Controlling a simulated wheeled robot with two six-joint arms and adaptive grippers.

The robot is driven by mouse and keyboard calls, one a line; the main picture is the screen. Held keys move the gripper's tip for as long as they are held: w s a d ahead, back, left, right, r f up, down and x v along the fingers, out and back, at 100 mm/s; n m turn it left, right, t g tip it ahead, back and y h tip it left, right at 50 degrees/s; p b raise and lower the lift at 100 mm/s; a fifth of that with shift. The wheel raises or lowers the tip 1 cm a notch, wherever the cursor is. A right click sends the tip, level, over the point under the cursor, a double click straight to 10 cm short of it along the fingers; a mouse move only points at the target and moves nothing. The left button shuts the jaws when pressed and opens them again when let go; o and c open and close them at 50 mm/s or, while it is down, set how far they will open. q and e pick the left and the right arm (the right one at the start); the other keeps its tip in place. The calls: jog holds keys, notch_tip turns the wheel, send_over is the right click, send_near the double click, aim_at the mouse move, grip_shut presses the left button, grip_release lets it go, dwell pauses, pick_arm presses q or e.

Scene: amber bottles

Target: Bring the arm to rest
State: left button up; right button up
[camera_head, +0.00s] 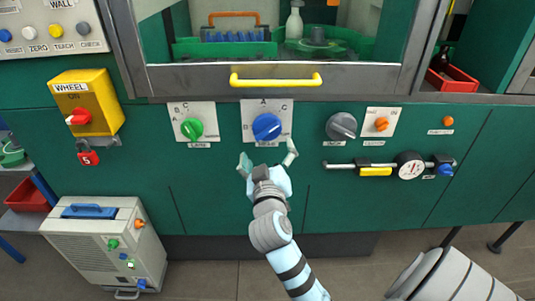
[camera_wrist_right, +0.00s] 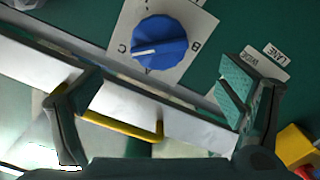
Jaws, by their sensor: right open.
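My right gripper (camera_head: 267,157) is open and empty in the head view, just below the plate of the blue knob (camera_head: 267,127). In the wrist view the spread fingers of the right gripper (camera_wrist_right: 150,97) show with nothing between their tips. The blue knob (camera_wrist_right: 160,42) stands clear of both fingers there. Its white line points toward the letter C. My right arm reaches up from the bottom of the head view to the green panel (camera_head: 225,190). My left gripper is not in view.
A yellow handle (camera_head: 276,80) crosses the window frame above. A green knob (camera_head: 192,128) is to the left, a grey knob (camera_head: 341,126) to the right, and a gauge (camera_head: 409,165) farther right. A yellow switch box (camera_head: 86,101) and a beige unit (camera_head: 105,245) stand left.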

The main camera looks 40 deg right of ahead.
jog(key=shift+s+a, duration=0.25)
jog(key=shift+s, duration=0.15)
